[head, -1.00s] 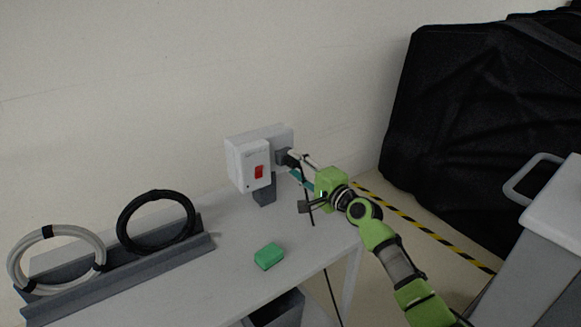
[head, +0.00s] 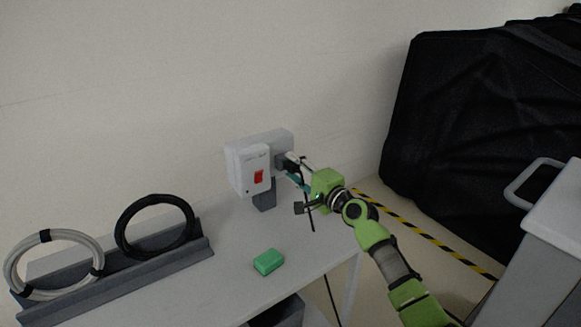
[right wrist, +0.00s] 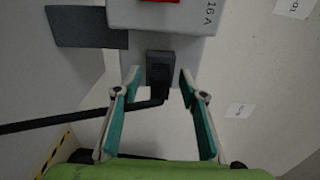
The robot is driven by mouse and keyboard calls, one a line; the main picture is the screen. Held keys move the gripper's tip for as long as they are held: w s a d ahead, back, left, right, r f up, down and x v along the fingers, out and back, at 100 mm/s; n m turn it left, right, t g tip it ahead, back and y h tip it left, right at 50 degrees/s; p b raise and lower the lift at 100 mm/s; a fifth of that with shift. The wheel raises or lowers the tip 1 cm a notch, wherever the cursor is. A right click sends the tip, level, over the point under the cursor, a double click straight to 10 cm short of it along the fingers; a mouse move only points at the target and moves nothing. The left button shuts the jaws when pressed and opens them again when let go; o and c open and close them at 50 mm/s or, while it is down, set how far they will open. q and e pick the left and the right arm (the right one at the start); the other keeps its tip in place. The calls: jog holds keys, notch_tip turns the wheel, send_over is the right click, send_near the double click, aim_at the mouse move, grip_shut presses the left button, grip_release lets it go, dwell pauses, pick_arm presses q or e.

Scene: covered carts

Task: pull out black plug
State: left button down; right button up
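The black plug (right wrist: 160,68) sits in the socket on the side of a white wall box (head: 247,170) with a red switch. Its black cable bends away to the left in the right wrist view and hangs down in the head view. My right gripper (right wrist: 160,79) is open, with a fingertip on each side of the plug and visible gaps between them. In the head view my right gripper (head: 297,171) is at the box's right side and partly hides the plug. My left gripper is not in view.
A green block (head: 268,262) lies on the white table (head: 225,275). A grey rack (head: 125,272) holds a white cable coil (head: 48,238) and a black coil (head: 122,222). A black-covered cart (head: 465,120) and a grey cabinet (head: 535,255) stand at right.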

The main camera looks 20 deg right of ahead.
aim_at(301, 173)
dwell(0.3)
grip_shut()
jog(key=shift+s, duration=0.1)
jog(key=shift+s+d, duration=0.1)
jog(key=shift+s, duration=0.05)
jog(key=shift+p+v, duration=1.1)
jog(key=shift+v, duration=0.65)
jog(key=shift+p+v, duration=0.3)
jog(key=shift+v, duration=0.65)
jog(key=shift+s, duration=0.1)
